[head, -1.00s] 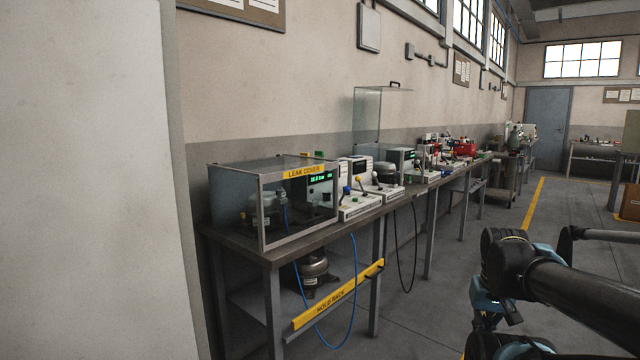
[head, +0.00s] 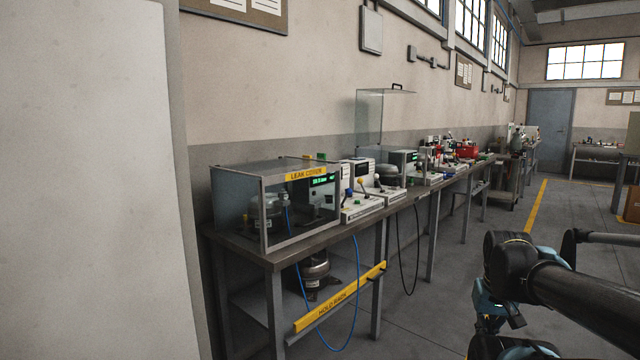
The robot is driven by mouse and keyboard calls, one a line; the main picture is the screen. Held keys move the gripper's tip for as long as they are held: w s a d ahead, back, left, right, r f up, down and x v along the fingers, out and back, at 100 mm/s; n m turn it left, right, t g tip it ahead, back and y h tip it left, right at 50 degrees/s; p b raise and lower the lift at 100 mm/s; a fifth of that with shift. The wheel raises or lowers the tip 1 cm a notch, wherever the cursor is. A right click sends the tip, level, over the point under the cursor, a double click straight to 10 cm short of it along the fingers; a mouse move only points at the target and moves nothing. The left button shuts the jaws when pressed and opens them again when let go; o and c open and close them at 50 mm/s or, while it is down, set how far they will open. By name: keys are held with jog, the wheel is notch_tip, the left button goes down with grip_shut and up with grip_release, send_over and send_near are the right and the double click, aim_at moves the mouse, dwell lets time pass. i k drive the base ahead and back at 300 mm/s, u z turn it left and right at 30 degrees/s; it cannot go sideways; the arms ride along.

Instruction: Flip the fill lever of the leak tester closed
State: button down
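The leak tester stands on the bench under a clear box labelled "LEAK COVER" (head: 306,174). A green-lit display (head: 322,181) shows through the cover, and a compressor (head: 266,217) sits inside with a blue hose running down from it. White units with small coloured levers stand just right of the cover; a yellow-knobbed lever (head: 361,183) shows on one. I cannot tell which lever is the fill lever, nor its position. My arm reaches in at the lower right, well away from the bench. My gripper's fingertips cannot be made out.
The bench (head: 240,246) runs along the wall into the distance. A yellow "HOLD RACK" bar (head: 338,298) crosses the lower front, with another compressor (head: 314,272) on the shelf behind it. A pale panel (head: 90,180) fills the left. The floor (head: 420,300) between bench and arm is clear.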

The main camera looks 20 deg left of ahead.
aim_at(349, 191)
jog(key=k, duration=0.5)
jog(key=u, duration=1.45)
jog(key=i, duration=1.1)
jog(key=z, duration=0.65)
